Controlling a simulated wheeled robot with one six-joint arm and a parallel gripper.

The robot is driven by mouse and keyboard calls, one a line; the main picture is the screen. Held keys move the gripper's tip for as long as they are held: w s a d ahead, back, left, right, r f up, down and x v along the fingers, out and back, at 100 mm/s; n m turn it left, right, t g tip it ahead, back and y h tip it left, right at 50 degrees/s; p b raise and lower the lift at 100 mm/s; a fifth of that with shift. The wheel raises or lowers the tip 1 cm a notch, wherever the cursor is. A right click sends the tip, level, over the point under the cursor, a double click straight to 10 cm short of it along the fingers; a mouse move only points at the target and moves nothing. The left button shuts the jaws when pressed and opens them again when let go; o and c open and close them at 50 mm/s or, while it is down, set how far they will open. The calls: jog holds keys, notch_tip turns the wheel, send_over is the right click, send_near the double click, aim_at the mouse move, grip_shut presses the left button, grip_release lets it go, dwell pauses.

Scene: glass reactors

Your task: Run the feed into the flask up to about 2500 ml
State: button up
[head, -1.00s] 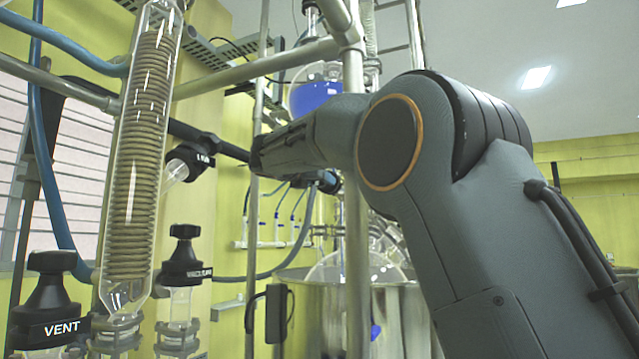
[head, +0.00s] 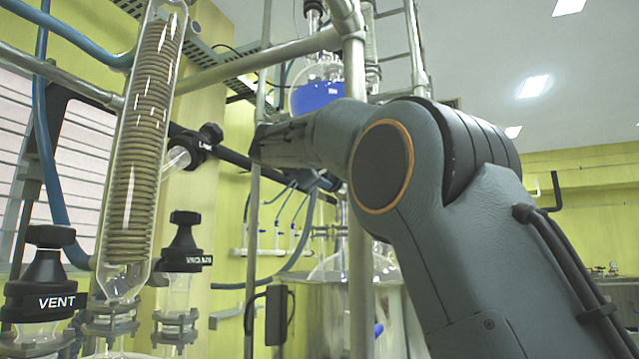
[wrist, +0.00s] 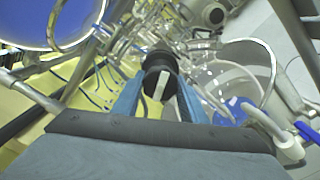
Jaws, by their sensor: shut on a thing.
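In the wrist view the two blue fingers of my gripper (wrist: 158,98) are shut on a round black valve knob (wrist: 160,75) with a white stripe. In the head view the gripper and this knob are hidden behind my arm. The feed vessel holds blue liquid (head: 318,95) high up behind my arm; its blue also fills the upper left of the wrist view (wrist: 60,18). A clear round flask (head: 335,268) sits low in a steel pot. In the wrist view the glass flask (wrist: 240,70) is right of the knob, with blue low in it. I cannot read its level.
The steel pot (head: 310,310) stands behind a vertical metal post (head: 357,230). At the left are a coiled glass condenser (head: 145,140), a VENT knob (head: 45,275) and another black knob (head: 184,245). Metal rods and blue hoses crowd around my arm.

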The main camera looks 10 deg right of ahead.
jog(key=m+b, duration=0.3)
jog(key=m, duration=0.3)
jog(key=shift+w+f+m, duration=0.1)
jog(key=shift+m, duration=0.2)
jog(key=m+b, duration=0.3)
jog(key=m, duration=0.3)
jog(key=m+b, duration=0.2)
jog(key=m, duration=0.4)
jog(key=shift+m, duration=0.4)
jog(key=m, duration=0.2)
jog(key=m+b, duration=0.1)
jog(key=m, duration=0.2)
jog(key=shift+d+r+m+b, duration=0.15)
jog(key=shift+r+m+b, duration=0.1)
jog(key=shift+m+b, duration=0.1)
jog(key=o, duration=1.1)
jog(key=shift+s, duration=0.2)
jog(key=shift+c, duration=0.2)
jog(key=shift+r, duration=0.1)
